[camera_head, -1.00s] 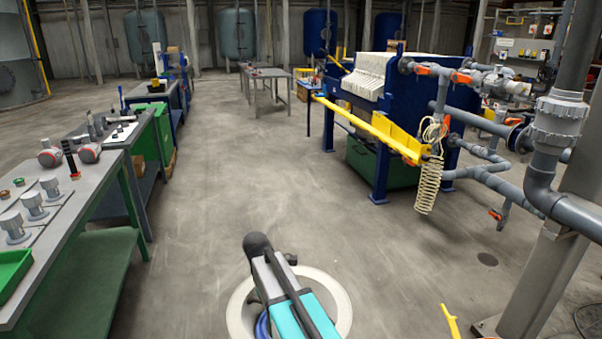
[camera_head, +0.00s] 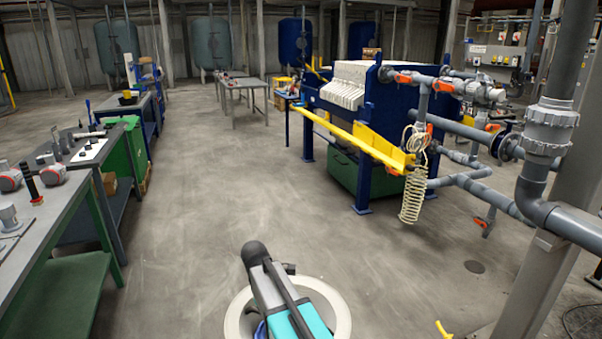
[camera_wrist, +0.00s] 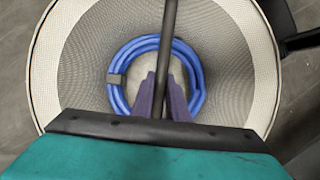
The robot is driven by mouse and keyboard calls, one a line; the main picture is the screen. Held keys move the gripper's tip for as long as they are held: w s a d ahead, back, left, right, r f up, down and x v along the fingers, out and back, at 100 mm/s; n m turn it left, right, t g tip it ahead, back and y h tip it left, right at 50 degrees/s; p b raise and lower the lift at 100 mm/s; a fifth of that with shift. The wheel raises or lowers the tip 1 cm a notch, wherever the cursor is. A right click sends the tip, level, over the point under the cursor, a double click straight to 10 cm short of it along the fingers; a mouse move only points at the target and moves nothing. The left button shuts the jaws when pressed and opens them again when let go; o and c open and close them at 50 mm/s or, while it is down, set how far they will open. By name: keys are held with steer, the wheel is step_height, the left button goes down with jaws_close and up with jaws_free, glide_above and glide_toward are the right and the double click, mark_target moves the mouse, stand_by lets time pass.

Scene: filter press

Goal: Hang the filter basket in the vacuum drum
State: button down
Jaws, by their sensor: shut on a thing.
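The filter basket is a round mesh basket with a wide cream rim (camera_wrist: 42,60). Its dark handle bar (camera_wrist: 170,25) runs across the opening. My gripper (camera_wrist: 163,88) has purple fingers shut on this bar, near the basket's middle. A coiled blue hose (camera_wrist: 196,65) shows inside the basket's outline; I cannot tell if it lies on the basket's floor. In the head view, the basket's pale rim (camera_head: 342,312) shows below my arm, partly hidden by it and cut by the lower edge. I cannot make out the vacuum drum in either view.
A blue filter press (camera_head: 345,130) with grey pipes (camera_head: 555,220) stands right, with a cream coiled hose (camera_head: 414,196) hanging at its corner. Green-framed benches (camera_head: 62,250) line the left. A grey table (camera_head: 245,84) stands farther back. The floor between is clear.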

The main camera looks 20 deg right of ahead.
steer(key=shift+d+r, duration=0.1)
steer(key=s+d+f+b, duration=0.1)
steer(key=s+d+f, duration=0.15)
steer(key=d, duration=1.05)
steer(key=s+d+f+b, duration=0.1)
steer(key=s+d+b, duration=0.15)
steer(key=d, duration=1.05)
steer(key=s+d+f+b, duration=0.1)
steer(key=s+d+f, duration=0.15)
steer(key=d, duration=1.05)
steer(key=s+d+f+b, duration=0.1)
steer(key=s+d+b, duration=0.1)
steer(key=s+d, duration=1.2)
steer(key=s+d+f+m+b, duration=0.1)
steer(key=s+d, duration=1.2)
steer(key=s, duration=0.4)
steer(key=shift+d+f+b, duration=0.25)
steer(key=shift+d+b, duration=0.15)
steer(key=shift+w+f, duration=0.1)
steer(key=shift+f, duration=0.1)
steer(key=shift+f+b, duration=2.3)
steer(key=shift+f, duration=0.05)
steer(key=shift+p, duration=0.5)
